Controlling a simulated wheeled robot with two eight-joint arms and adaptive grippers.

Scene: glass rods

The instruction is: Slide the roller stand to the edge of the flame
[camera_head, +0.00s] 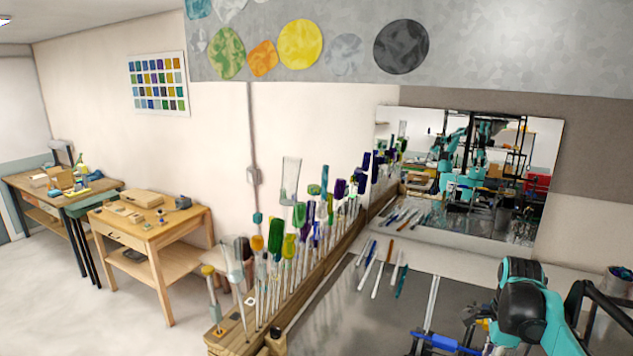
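A frame with blue parts and pale rails, which looks like the roller stand (440,340), sits on the dark bench top at the bottom edge; its lower part is cut off. My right arm, teal and black, comes in at the lower right beside it. Small grey and yellowish parts lie between the arm and the frame; I cannot tell whether they are my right gripper's fingers or a burner, nor whether they touch the stand. I see no clear flame. My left gripper is not in view.
A wooden rack (226,337) of upright coloured glass rods borders the dark bench top (345,316) on the left. Several loose rods (378,278) lie toward the back, before a mirror (410,226). A cup (618,280) stands at the right edge. The bench's middle is clear.

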